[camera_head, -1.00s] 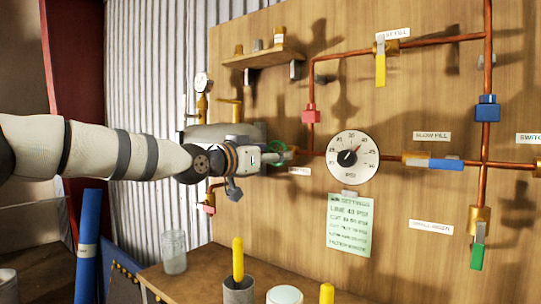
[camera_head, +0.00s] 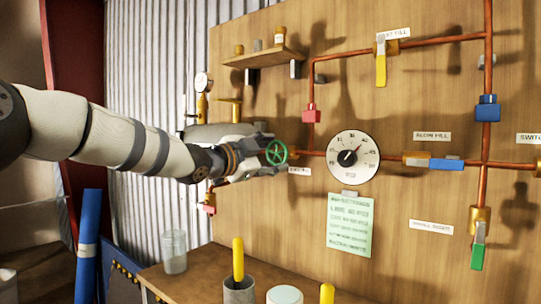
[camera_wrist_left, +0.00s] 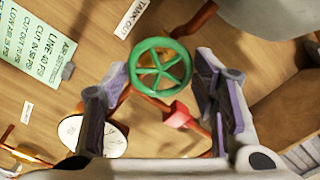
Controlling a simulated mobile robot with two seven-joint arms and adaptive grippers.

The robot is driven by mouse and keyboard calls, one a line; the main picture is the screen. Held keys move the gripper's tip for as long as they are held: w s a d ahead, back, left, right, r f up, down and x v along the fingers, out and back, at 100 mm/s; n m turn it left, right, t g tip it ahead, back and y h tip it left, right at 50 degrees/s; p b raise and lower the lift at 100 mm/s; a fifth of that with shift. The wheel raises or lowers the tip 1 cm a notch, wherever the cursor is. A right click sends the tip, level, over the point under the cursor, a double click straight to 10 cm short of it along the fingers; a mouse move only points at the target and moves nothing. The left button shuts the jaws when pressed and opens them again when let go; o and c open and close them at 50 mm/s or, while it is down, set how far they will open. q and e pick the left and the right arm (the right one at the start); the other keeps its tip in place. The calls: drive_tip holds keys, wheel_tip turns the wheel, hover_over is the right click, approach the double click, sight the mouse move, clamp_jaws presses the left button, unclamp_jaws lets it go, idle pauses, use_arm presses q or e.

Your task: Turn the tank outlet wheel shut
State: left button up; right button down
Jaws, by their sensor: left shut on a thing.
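The green tank outlet wheel (camera_head: 276,152) has spokes and sits at the left end of the copper pipe on the wooden board. My left gripper (camera_head: 265,160) reaches it from the left. In the left wrist view the wheel (camera_wrist_left: 160,68) lies between the two purple-grey fingertips, and the gripper is shut on it across its rim. A "TANK OUT" label (camera_wrist_left: 131,17) is beside it. The exact finger contact is partly hidden in the head view. My right gripper is not in view.
A round dial gauge (camera_head: 353,157) is right of the wheel. The grey tank (camera_head: 205,133) is behind my gripper. A red-handled valve (camera_head: 311,115) is above right. A glass jar (camera_head: 174,253) and cups stand on the bench below, with a yellow-handled item (camera_head: 238,262).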

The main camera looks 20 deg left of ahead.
use_arm(q)
drive_tip(key=shift+r+m, duration=0.25)
drive_tip(key=shift+m, duration=0.45)
drive_tip(key=o, duration=1.1)
drive_tip(key=shift+o, duration=0.2)
drive_tip(key=shift+f, duration=0.15)
drive_tip(key=shift+s+a, duration=0.15)
drive_tip(key=shift+s, duration=0.2)
drive_tip(key=v, duration=0.6)
drive_tip(key=shift+s, duration=0.4)
drive_tip(key=shift+a, duration=0.1)
